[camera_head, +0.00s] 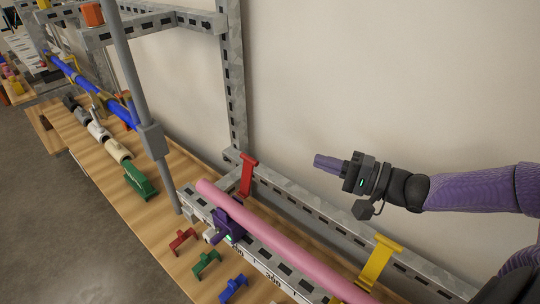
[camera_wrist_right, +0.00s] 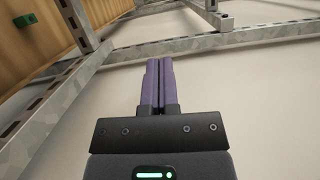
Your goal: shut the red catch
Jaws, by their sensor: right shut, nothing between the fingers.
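The red catch (camera_head: 248,174) is a T-shaped lever on the slotted metal rail, standing up behind the far end of the pink pipe (camera_head: 270,235). My left gripper is not in view.
A yellow catch (camera_head: 378,262) stands farther along the rail (camera_head: 310,208). A purple clamp (camera_head: 228,225) sits at the pipe. Red (camera_head: 183,239), green (camera_head: 206,262) and blue (camera_head: 233,287) brackets lie on the wooden bench (camera_head: 125,215). A grey post (camera_head: 130,75) rises left. A pale wall stands behind.

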